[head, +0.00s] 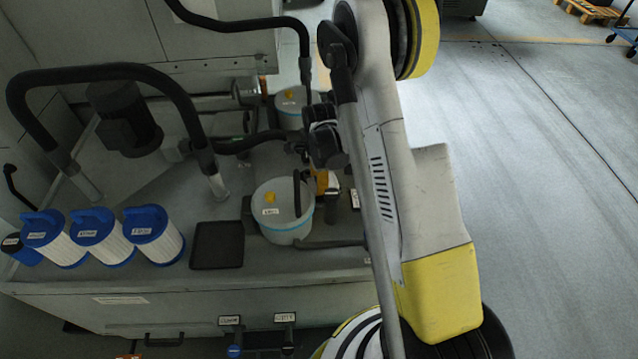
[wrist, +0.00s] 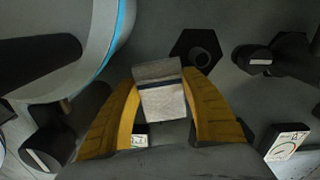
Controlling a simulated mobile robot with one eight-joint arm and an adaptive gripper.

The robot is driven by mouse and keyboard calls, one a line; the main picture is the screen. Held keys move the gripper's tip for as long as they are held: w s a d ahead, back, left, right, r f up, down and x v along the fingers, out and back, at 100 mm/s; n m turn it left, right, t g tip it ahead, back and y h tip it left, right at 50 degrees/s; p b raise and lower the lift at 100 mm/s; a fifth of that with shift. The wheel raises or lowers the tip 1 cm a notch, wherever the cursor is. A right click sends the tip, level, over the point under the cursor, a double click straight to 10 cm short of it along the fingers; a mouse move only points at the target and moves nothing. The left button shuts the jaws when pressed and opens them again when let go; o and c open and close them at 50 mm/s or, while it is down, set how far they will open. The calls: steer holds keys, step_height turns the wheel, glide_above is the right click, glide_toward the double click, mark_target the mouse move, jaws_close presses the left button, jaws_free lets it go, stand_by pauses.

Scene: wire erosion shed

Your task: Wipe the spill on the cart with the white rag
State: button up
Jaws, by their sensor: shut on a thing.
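My gripper (wrist: 161,82) shows in the wrist view with its two yellow fingers closed on a small whitish folded cloth with a dark stripe, which looks like the white rag (wrist: 163,103). In the head view my gripper (head: 324,183) is partly hidden behind my arm, just right of a grey lidded bucket, over the grey bench top. I cannot make out the rag there. A blue-framed wheeled thing (head: 627,33) at the far right edge may be the cart, but it is cut off. I see no spill in either view.
The grey bench (head: 155,268) holds several blue-capped filters (head: 93,240), a black tray (head: 217,246), the lidded bucket (head: 284,224), a second bucket (head: 291,104) and curved black hoses (head: 110,72). A wooden pallet (head: 590,10) lies at top right. The floor right of my arm is clear.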

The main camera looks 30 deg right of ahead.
steer(key=shift+f, duration=0.8)
